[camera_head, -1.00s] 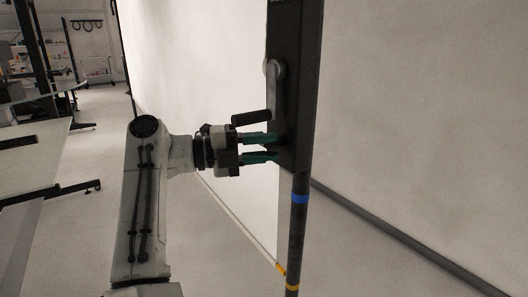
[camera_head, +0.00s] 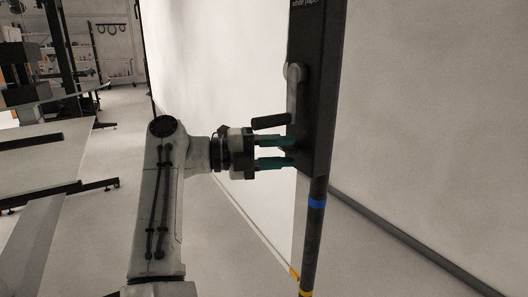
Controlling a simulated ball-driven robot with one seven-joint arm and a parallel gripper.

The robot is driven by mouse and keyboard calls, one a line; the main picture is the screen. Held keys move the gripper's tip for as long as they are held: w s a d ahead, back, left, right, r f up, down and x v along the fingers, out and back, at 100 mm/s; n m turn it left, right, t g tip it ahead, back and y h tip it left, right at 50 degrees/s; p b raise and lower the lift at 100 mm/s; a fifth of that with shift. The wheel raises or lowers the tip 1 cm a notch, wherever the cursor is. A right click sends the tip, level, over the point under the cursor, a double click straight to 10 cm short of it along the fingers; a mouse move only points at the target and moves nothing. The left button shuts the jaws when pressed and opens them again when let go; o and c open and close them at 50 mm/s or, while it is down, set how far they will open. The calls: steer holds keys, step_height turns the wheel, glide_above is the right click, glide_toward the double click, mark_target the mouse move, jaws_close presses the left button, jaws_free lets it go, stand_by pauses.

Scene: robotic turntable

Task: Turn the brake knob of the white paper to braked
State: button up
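The dark upright panel (camera_head: 317,95) has a label at its top edge that reads roughly "white paper". A grey crank arm (camera_head: 295,90) with a black handle (camera_head: 271,122) sits on its left face. My gripper (camera_head: 292,152) is below the handle, pointing right, with its two green fingers apart, one above the other. Their tips reach the left side of the panel. I cannot make out the brake knob; a dark patch shows between the tips, and I cannot tell whether it is a knob or the panel.
A dark pole with a blue band (camera_head: 316,203) runs down below the panel. White paper backdrop (camera_head: 420,110) hangs to the right, with a dark bar (camera_head: 400,240) along its foot. Tables (camera_head: 50,150) stand at the left. Pale floor is open between them and my arm.

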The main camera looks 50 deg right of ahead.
steer(key=p+v, duration=0.1)
steer(key=v, duration=0.9)
steer(key=shift+a+p, duration=0.15)
steer(key=shift+p, duration=0.25)
steer(key=shift+w, duration=0.1)
